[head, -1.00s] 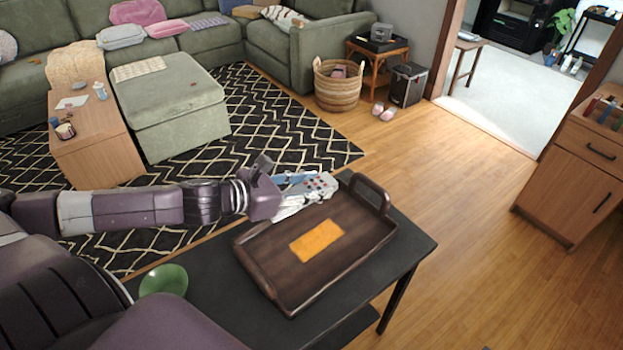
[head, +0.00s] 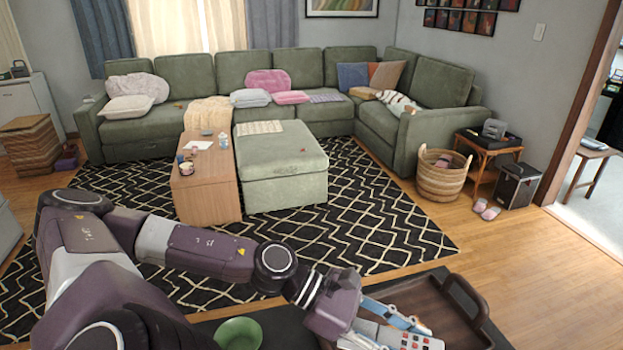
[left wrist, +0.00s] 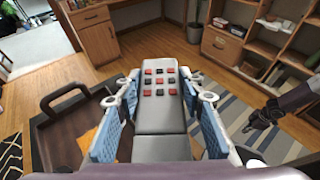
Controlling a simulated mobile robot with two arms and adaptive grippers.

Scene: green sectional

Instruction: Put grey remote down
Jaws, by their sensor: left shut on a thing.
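The grey remote, with red and dark buttons, shows in the head view (head: 414,341) and in the left wrist view (left wrist: 160,105). My left gripper (head: 388,330) is shut on it, with one blue-padded finger on each side in the left wrist view (left wrist: 160,112). The remote is over or beside the dark wooden tray (head: 465,291); its height above the tray is unclear. The tray also shows at left in the left wrist view (left wrist: 52,140). My right gripper (left wrist: 264,116) is small and dark at the right of the left wrist view, away from the remote.
The tray is on a black table (head: 497,333) at the bottom edge of the head view. A green bowl (head: 239,333) stands left of the tray. Beyond are a wooden coffee table (head: 207,189), a green ottoman (head: 281,172) and a green sectional (head: 195,82).

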